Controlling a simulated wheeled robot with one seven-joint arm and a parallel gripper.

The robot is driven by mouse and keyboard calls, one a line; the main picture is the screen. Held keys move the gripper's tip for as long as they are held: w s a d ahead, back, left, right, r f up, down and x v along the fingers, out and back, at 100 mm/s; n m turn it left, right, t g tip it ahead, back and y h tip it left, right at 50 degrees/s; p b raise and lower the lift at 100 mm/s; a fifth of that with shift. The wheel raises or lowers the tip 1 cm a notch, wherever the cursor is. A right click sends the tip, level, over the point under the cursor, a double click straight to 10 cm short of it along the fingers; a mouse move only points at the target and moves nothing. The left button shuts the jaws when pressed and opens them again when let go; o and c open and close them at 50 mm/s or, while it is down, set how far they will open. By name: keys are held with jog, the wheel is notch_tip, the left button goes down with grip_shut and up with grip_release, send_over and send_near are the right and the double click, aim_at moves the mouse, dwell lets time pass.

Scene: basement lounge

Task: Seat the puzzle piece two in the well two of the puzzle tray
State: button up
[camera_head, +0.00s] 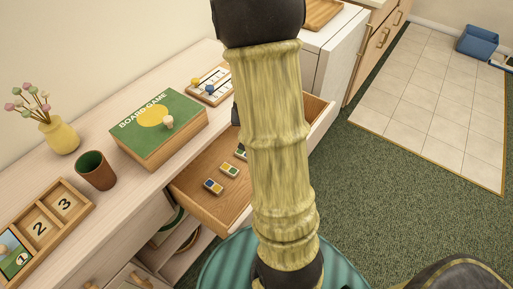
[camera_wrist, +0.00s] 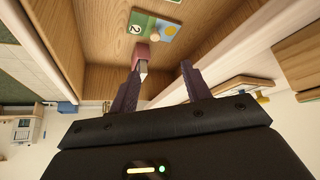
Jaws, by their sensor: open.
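Puzzle piece two (camera_wrist: 166,31), a flat coloured piece marked "2" with a small wooden knob, lies on the wooden drawer floor at the top of the wrist view. My gripper (camera_wrist: 162,68) is open with nothing between its fingers; its tips point toward the piece and appear apart from it. In the head view my arm hides the gripper, and I cannot make out piece two there. The puzzle tray (camera_head: 63,182) lies on the counter at the left. Its wells "2" (camera_head: 40,229) and "3" (camera_head: 65,204) are bare; a picture piece (camera_head: 14,257) sits at well one.
The open drawer (camera_head: 190,199) holds several small domino-like tiles (camera_head: 213,186). A pinkish block (camera_wrist: 147,50) is close to the left fingertip. On the counter are a board game box (camera_head: 150,150), a brown cup (camera_head: 97,176) and a yellow vase (camera_head: 60,136). Drawer walls surround the gripper.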

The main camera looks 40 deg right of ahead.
jog(key=shift+d+f, duration=0.2)
jog(key=shift+d, duration=0.15)
jog(key=b+x, duration=0.2)
jog(key=x, duration=1)
jog(key=shift+d, duration=0.1)
jog(key=shift+f, duration=0.1)
jog(key=x, duration=0.5)
jog(key=shift+s+d+f+b, duration=0.1)
jog(key=shift+b, duration=0.25)
